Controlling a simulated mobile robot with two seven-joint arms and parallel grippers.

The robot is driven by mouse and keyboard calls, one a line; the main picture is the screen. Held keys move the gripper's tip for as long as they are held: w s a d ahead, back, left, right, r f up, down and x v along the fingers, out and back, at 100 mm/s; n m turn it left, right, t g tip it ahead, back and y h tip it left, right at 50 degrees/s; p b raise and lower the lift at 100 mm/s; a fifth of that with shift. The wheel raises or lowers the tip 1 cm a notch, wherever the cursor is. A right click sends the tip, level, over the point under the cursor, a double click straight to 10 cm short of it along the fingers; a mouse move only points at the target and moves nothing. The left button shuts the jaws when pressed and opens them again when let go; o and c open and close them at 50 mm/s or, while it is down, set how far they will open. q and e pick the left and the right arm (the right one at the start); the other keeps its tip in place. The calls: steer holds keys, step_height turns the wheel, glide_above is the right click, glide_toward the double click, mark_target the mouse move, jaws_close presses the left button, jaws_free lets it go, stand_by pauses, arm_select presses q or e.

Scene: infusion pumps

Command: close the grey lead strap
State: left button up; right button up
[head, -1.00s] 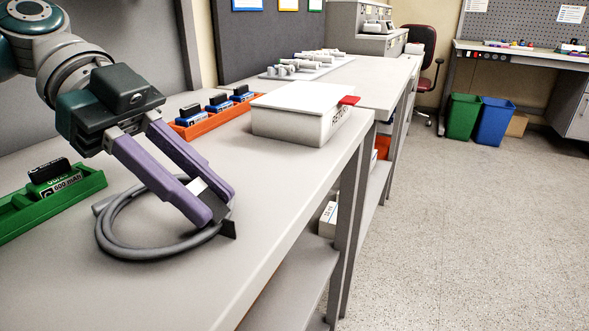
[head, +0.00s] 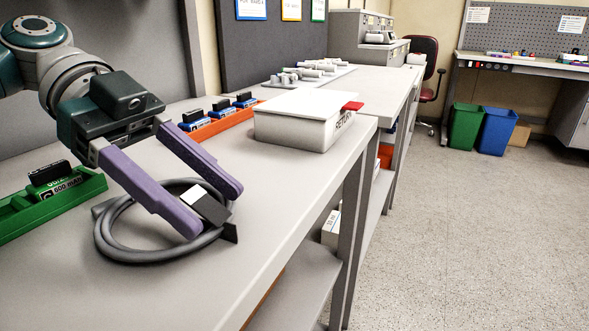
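A grey coiled lead (head: 135,254) lies on the bench at the front left. Its strap (head: 212,208), a dark band with a white patch, shows on the right side of the coil. A dark tab (head: 231,233) stands out at the coil's right edge. I cannot tell whether the strap is fully closed. My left gripper (head: 213,211) is open, with its purple fingers over the coil, one on each side of the strap. A gap shows between the strap and the far finger; the near finger hides part of the coil. My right gripper is not in view.
A green tray (head: 75,193) with a battery pack lies left of the coil. An orange tray (head: 212,127) with several blue packs and a white lidded box (head: 290,133) with a red tab stand behind. The bench's front edge runs right of the coil; the surface between is clear.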

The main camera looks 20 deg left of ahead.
arm_select(q)
steer(key=v, duration=0.9)
steer(key=shift+w+b, duration=0.1)
steer(key=shift+b, duration=0.25)
steer(key=shift+a+r, duration=0.25)
steer(key=shift+a, duration=0.15)
